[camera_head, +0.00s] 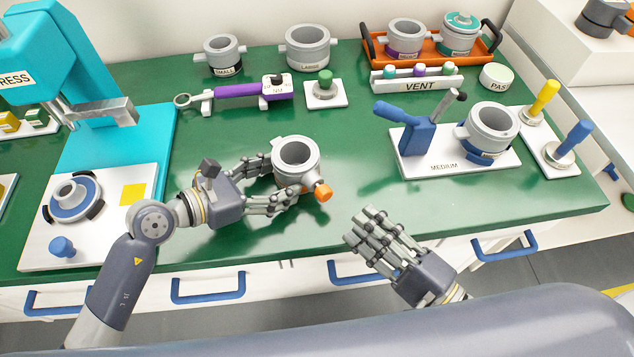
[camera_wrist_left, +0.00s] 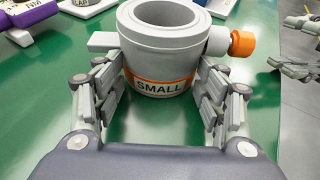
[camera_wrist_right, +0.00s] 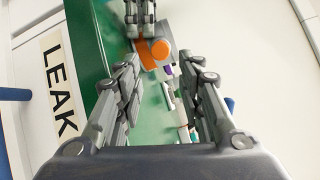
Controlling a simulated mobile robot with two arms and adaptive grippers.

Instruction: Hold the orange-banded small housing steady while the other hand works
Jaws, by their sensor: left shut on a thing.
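The small housing (camera_head: 297,156) is a grey open cup on the green bench, left of centre in the head view. In the left wrist view the housing (camera_wrist_left: 162,50) is upright, with an orange band lettered SMALL and an orange knob (camera_wrist_left: 242,44) on its right port. My left gripper (camera_head: 277,181) is shut on the housing, fingers on both sides of it. My right gripper (camera_head: 364,233) is open and empty at the bench's front edge, right of the housing. In the right wrist view the orange knob (camera_wrist_right: 160,49) shows beyond its spread fingers.
A cyan press (camera_head: 100,135) stands at the left. A torque tool (camera_head: 240,90) lies behind the housing. A fixture marked MEDIUM (camera_head: 445,164) holds a blue-banded housing at the right. An orange tray (camera_head: 375,54) and VENT rack (camera_head: 420,85) stand at the back.

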